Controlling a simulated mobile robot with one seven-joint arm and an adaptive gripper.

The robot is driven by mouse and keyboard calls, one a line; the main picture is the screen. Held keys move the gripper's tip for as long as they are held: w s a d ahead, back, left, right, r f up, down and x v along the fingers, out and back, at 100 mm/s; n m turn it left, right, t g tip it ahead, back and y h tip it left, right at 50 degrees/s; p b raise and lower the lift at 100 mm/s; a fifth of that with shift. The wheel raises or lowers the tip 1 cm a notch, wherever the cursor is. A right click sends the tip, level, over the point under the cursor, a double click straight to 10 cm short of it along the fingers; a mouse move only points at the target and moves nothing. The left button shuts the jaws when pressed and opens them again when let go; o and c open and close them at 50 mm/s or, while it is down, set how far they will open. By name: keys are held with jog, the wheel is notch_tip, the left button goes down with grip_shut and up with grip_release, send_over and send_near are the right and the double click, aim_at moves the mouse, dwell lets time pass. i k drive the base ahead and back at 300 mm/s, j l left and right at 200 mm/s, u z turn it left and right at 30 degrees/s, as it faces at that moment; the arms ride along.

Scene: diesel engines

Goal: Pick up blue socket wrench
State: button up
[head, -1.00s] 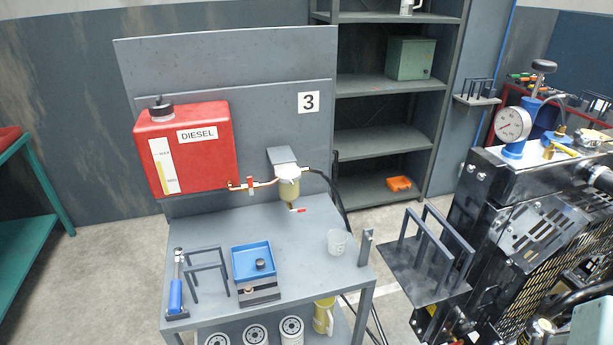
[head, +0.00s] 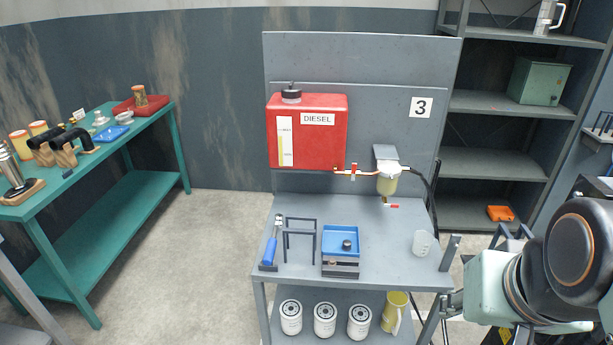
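The blue socket wrench (head: 271,249) lies at the left end of the grey workbench (head: 390,255) in the head view. Its blue handle points toward the front edge and its metal head toward the back. It rests on or against a small dark holder, beside a dark wire-like rack. Part of my arm shows at the lower right, well to the right of the wrench. My gripper is not in view.
A blue tray (head: 341,240), a dark rack (head: 300,238) and a clear cup (head: 422,243) stand on the bench. A red diesel tank (head: 308,135) hangs behind. White filters (head: 325,319) sit on the lower shelf. A green table (head: 100,170) stands left, with open floor between.

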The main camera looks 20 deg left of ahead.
aim_at(269, 252)
jog(key=u, duration=1.1)
